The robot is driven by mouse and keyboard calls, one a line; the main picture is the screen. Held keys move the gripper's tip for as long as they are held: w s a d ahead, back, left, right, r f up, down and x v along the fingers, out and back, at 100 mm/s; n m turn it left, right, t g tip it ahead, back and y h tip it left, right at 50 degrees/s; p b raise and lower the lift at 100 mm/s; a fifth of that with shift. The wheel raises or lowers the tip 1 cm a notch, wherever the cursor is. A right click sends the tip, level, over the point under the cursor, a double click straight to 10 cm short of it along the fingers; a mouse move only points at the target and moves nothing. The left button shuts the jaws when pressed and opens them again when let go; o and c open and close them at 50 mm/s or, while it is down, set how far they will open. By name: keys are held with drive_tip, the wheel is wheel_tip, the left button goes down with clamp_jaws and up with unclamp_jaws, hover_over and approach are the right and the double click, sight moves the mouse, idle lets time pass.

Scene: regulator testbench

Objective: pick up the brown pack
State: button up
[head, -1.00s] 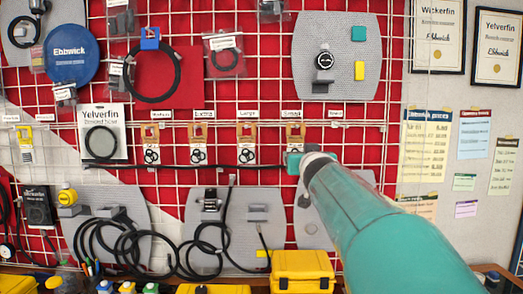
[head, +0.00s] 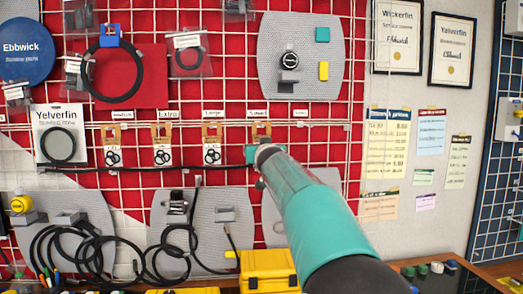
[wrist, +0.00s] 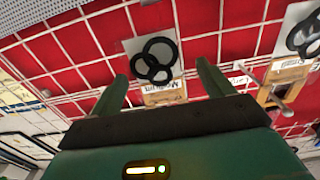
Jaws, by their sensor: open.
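Several clear packs with brown header cards hang in a row in the head view. They include the far-left pack (head: 113,135), the second pack (head: 162,133), the third pack (head: 212,132) and the far-right pack (head: 261,130). My gripper (head: 264,154) is in front of the far-right one and hides its lower part. In the wrist view my gripper (wrist: 162,72) is open, its fingers on either side of one brown-topped pack (wrist: 165,93) with black rings, which appears upside down. Contact cannot be told. A neighbouring brown-topped pack (wrist: 274,97) hangs to the right.
A white wire grid over a red wall holds the packs. Grey panels (head: 300,75) hang above and below. Black hoses (head: 75,250) hang at lower left. A yellow case (head: 268,270) stands below my arm.

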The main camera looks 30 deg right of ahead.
drive_tip(key=shift+w+d, duration=0.3)
drive_tip(key=shift+w, duration=0.2)
drive_tip(key=c, duration=1.1)
drive_tip(key=shift+o, duration=0.2)
drive_tip(key=shift+r, duration=0.85)
drive_tip(key=shift+s, duration=0.1)
drive_tip(key=shift+s+a, duration=0.3)
drive_tip(key=shift+s, duration=0.2)
drive_tip(key=shift+s+a, duration=0.1)
drive_tip(key=shift+s, duration=0.05)
